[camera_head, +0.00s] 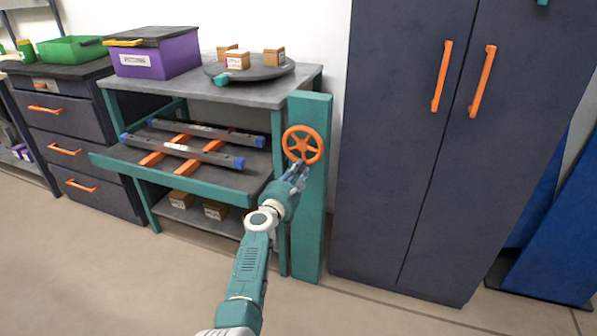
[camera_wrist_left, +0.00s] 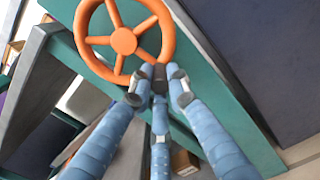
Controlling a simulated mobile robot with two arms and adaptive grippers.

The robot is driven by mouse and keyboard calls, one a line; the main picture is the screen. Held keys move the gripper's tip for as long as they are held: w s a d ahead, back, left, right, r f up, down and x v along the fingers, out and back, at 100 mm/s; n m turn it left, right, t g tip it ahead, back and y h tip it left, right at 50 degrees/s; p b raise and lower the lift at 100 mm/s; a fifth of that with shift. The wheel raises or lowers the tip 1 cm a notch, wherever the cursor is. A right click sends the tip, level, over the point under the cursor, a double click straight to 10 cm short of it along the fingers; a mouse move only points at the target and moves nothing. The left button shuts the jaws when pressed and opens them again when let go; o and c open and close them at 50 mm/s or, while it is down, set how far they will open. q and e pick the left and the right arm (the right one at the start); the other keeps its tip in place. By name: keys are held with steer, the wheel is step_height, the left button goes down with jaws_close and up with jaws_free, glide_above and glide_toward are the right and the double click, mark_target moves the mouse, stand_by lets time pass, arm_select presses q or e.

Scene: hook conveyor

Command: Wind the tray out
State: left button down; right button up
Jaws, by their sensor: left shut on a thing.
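An orange handwheel (camera_head: 302,145) with spokes sits on a teal post (camera_head: 312,220) at the right end of the workbench. My left gripper (camera_head: 296,174) is at the lower rim of the wheel. In the left wrist view the wheel (camera_wrist_left: 124,41) fills the top, and the fingers of my left gripper (camera_wrist_left: 158,88) are shut at its lower right rim. The tray (camera_head: 215,179) is a teal-edged shelf under the bench top, standing out past the bench front. It carries grey bars with blue ends and orange crosspieces. My right gripper is not in view.
A purple bin (camera_head: 165,58) with a dark lid and a round turntable (camera_head: 250,72) with wooden blocks stand on the bench top. A dark cabinet (camera_head: 400,130) stands close right of the post. Drawers (camera_head: 70,150) stand to the left. The floor in front is clear.

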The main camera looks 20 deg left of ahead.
mark_target(303, 135)
arm_select(q)
steer(key=shift+a+r, duration=0.1)
steer(key=shift+r, duration=0.2)
steer(key=c, duration=1.7)
jaws_free()
steer(key=shift+o, duration=0.2)
steer(key=shift+f, duration=0.1)
step_height(303, 135, up, 10)
